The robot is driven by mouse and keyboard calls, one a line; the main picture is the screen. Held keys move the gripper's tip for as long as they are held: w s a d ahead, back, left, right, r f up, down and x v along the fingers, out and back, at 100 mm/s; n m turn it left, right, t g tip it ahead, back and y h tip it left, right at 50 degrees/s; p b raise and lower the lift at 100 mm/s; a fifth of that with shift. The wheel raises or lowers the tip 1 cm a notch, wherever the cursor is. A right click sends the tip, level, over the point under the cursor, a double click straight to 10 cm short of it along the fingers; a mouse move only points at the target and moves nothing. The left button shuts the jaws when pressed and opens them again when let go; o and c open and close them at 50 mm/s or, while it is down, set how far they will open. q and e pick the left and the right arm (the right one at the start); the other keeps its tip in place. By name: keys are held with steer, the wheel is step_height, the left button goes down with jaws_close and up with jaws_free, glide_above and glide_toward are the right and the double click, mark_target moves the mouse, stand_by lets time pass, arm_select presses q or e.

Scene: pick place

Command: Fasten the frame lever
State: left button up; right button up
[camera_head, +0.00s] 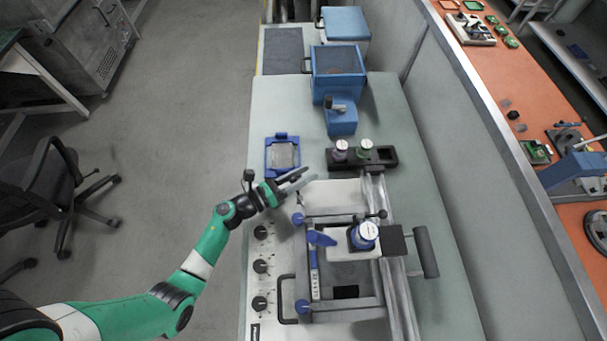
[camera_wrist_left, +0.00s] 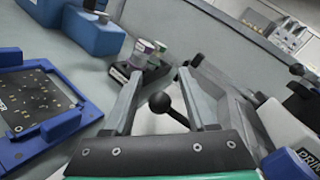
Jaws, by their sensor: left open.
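The grey metal printing frame (camera_head: 345,215) lies on the bench in the head view, with blue knobs (camera_head: 298,219) on its left side and a black-knobbed lever (camera_head: 381,214) at its upper right. My left gripper (camera_head: 308,180) is open just beyond the frame's upper left corner. In the left wrist view, a black ball knob (camera_wrist_left: 160,102) on a short rod shows between the open fingers of the left gripper (camera_wrist_left: 157,85); the fingers appear apart from it. I cannot tell which head-view knob this is. My right gripper is not in view.
Behind stand a black holder (camera_head: 384,157) with purple-labelled (camera_head: 341,147) and green-labelled (camera_head: 365,146) bottles, and blue boxes (camera_head: 337,60). A white-and-blue bottle (camera_head: 364,235) stands on the machine. The bench's right strip is clear.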

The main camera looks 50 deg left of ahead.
arm_select(q)
jaws_close()
stand_by(0.3)
steer(key=shift+w+d+f+m+g+h+b, duration=0.1)
steer(key=shift+w+m+g+h+b, duration=0.1)
steer(key=shift+m+h, duration=0.2)
steer(key=shift+w+d+m+g+h+b, duration=0.15)
steer(key=shift+m+h, duration=0.15)
steer(key=shift+h, duration=0.2)
steer(key=shift+w+d+f+m+g+h+b, duration=0.1)
steer(key=shift+d+m+g+h+b, duration=0.15)
steer(key=shift+m+h+b, duration=0.25)
steer(key=shift+w+d+m+g+h+b, duration=0.1)
steer(key=shift+m+g+h+b, duration=0.15)
steer(key=shift+h, duration=0.45)
steer(key=shift+s+d+m+h, duration=0.1)
steer(key=shift+d+m+h, duration=0.1)
steer(key=shift+m+h, duration=0.2)
